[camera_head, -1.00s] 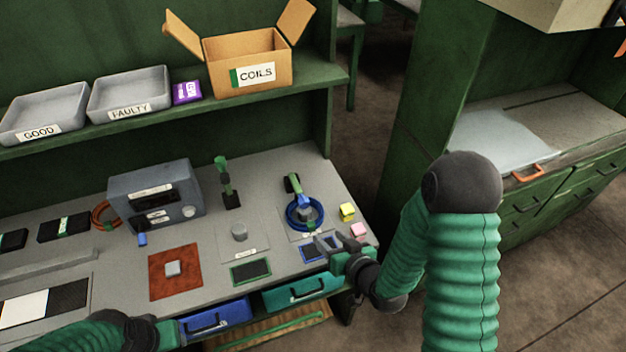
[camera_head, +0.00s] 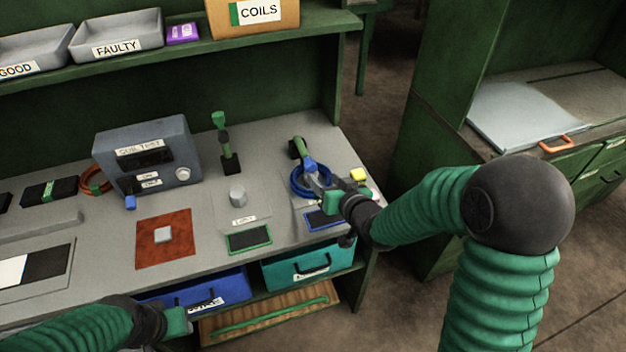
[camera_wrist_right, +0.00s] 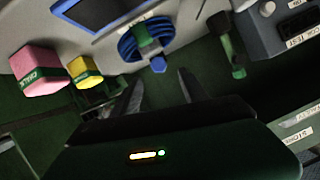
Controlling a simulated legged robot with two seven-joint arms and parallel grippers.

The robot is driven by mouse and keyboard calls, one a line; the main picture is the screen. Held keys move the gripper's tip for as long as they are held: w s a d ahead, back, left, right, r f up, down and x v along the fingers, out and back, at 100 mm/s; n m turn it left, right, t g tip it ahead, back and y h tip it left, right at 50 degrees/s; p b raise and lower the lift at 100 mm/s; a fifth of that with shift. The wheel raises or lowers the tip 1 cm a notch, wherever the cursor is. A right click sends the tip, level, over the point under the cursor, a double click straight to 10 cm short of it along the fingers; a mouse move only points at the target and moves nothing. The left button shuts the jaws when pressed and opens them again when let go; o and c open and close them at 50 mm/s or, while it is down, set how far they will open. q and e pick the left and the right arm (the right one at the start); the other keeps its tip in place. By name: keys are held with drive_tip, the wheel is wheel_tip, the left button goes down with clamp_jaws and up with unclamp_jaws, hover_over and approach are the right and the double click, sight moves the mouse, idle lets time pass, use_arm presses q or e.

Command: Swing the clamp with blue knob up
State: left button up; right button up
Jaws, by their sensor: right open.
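The clamp with the blue knob stands at the right of the bench, its green arm (camera_head: 299,147) tilted down over a blue coil (camera_head: 297,182). Its blue knob (camera_head: 309,164) is at the arm's low front end and shows in the right wrist view (camera_wrist_right: 158,65). My right gripper (camera_head: 316,178) is open beside the knob, partly covering the coil. In the right wrist view its fingers (camera_wrist_right: 160,88) are apart with the knob just beyond their tips, not between them. My left gripper (camera_head: 180,322) is at the bottom left, away from the clamp; its fingers are unclear.
A second clamp with a green knob (camera_head: 219,120) stands upright to the left, near a grey tester box (camera_head: 148,153). A yellow block (camera_head: 358,174) and a pink block (camera_wrist_right: 38,72) lie beside my right gripper. The shelf with trays (camera_head: 116,40) is above the bench.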

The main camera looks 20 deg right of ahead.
sight(312, 168)
drive_tip(key=b+x, duration=0.1)
drive_tip(key=x, duration=0.3)
drive_tip(key=b+x, duration=0.1)
drive_tip(key=x, duration=0.2)
drive_tip(key=shift+w+d+f, duration=0.2)
drive_tip(key=shift+w+f, duration=0.1)
drive_tip(key=shift+w+a, duration=0.2)
drive_tip(key=shift+w, duration=0.2)
clamp_jaws()
idle(0.5)
